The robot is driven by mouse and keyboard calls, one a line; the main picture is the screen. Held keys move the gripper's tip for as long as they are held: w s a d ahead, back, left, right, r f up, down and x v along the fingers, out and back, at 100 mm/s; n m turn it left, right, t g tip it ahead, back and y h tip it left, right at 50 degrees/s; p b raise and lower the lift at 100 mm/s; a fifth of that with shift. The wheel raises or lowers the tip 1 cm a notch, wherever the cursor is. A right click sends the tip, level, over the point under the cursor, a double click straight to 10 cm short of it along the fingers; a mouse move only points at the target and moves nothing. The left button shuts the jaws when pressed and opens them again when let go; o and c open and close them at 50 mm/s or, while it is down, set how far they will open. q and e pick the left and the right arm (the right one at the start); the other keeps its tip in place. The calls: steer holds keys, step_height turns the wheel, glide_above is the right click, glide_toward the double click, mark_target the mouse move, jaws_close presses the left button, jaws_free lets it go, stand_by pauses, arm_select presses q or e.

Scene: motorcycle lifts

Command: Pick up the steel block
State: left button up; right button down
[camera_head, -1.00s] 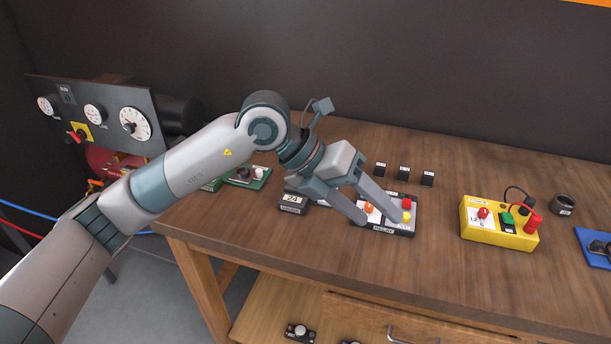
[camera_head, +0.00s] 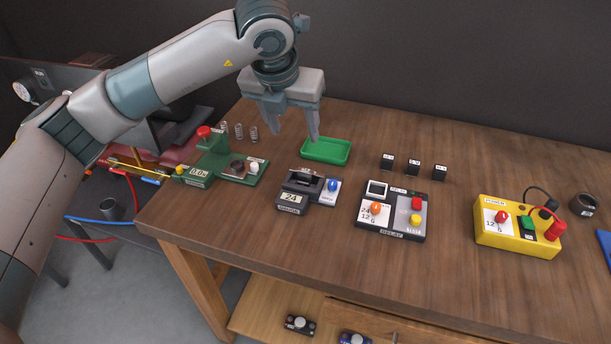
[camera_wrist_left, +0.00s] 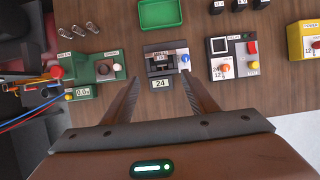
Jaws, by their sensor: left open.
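I cannot single out a steel block for certain. A dark grey device (camera_head: 294,201) with a display reading 24 stands near the table's front left. A dark block-like part (camera_head: 305,178) sits on its top. The device also shows in the left wrist view (camera_wrist_left: 160,84), just beyond the fingertips. My left gripper (camera_head: 294,136) is open and empty, with its fingers pointing down above the back of the table, left of the green tray. In the left wrist view the open jaws (camera_wrist_left: 161,78) appear on either side of the display. My right gripper is not in view.
The green tray (camera_head: 327,157) looks empty. A green device with a red knob (camera_head: 204,133) stands left, with several springs (camera_head: 239,131) behind it. A relay device (camera_head: 393,219), small black cubes (camera_head: 413,168) and a yellow power box (camera_head: 518,228) stand right. Table between them is clear.

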arm_select(q)
steer(key=p, duration=0.6)
glide_toward(305, 170)
steer(key=x, duration=0.2)
steer(key=shift+w+d+f, duration=0.1)
steer(key=shift+w+f, duration=0.25)
steer(key=shift+f, duration=0.1)
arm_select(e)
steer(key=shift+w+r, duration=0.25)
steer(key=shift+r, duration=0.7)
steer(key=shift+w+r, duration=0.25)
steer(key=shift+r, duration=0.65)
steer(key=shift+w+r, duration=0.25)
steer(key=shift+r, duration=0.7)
arm_select(q)
steer(key=shift+p+x, duration=0.9)
steer(key=shift+p, duration=0.15)
steer(key=shift+p+x, duration=0.6)
steer(key=shift+x, duration=0.4)
steer(key=shift+w+f, duration=0.15)
steer(key=shift+f, duration=0.5)
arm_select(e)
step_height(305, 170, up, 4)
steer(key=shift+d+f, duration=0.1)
